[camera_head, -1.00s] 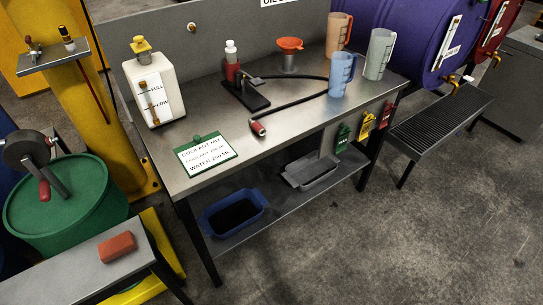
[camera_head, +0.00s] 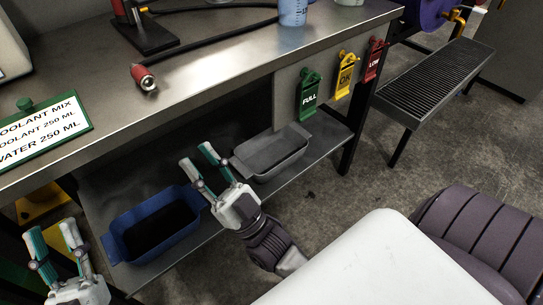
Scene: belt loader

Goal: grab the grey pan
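The grey pan (camera_head: 272,158) lies on the lower shelf of the workbench, right of centre, its inside looking empty. My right gripper (camera_head: 197,156) is open and empty, just left of the grey pan and between it and the blue pan. Its fingers point up and left in the picture, away from the grey pan; I cannot tell its height over the shelf. My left gripper (camera_head: 51,229) is open and empty at the bottom left, in front of the bench and far from the grey pan.
The blue pan (camera_head: 122,240) with dark inside sits on the shelf (camera_head: 211,228) at left. The bench top (camera_head: 200,75) overhangs the shelf. Green, yellow and red tags (camera_head: 309,94) hang above and right of the grey pan. A bench leg (camera_head: 358,140) stands to the right. A grated stand (camera_head: 440,75) is farther right.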

